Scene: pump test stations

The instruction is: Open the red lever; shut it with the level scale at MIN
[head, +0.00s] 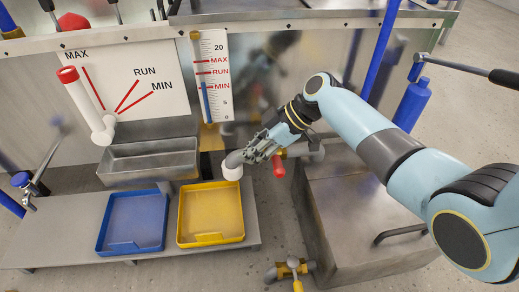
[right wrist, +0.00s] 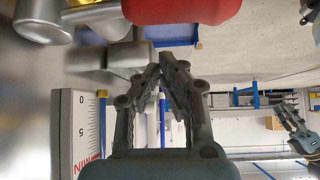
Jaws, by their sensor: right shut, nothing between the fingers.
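Part of the valve and pipe is hidden by the gripper. In the right wrist view the red lever (right wrist: 182,9) shows large at the top, beyond the fingertips. My right gripper (head: 254,154) is shut and empty, close to the pipe and left of the lever; I cannot tell whether it touches. The level scale (head: 213,50) is upright on the tank wall. Its blue column (head: 205,103) ends about at the MIN mark. The scale (right wrist: 78,115) also shows in the right wrist view.
A blue tray (head: 104,223) and metal trough (head: 150,165) are left. A white lever with a red cap (head: 84,99) is on the MAX/RUN/MIN board. A steel box (head: 350,215) stands right.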

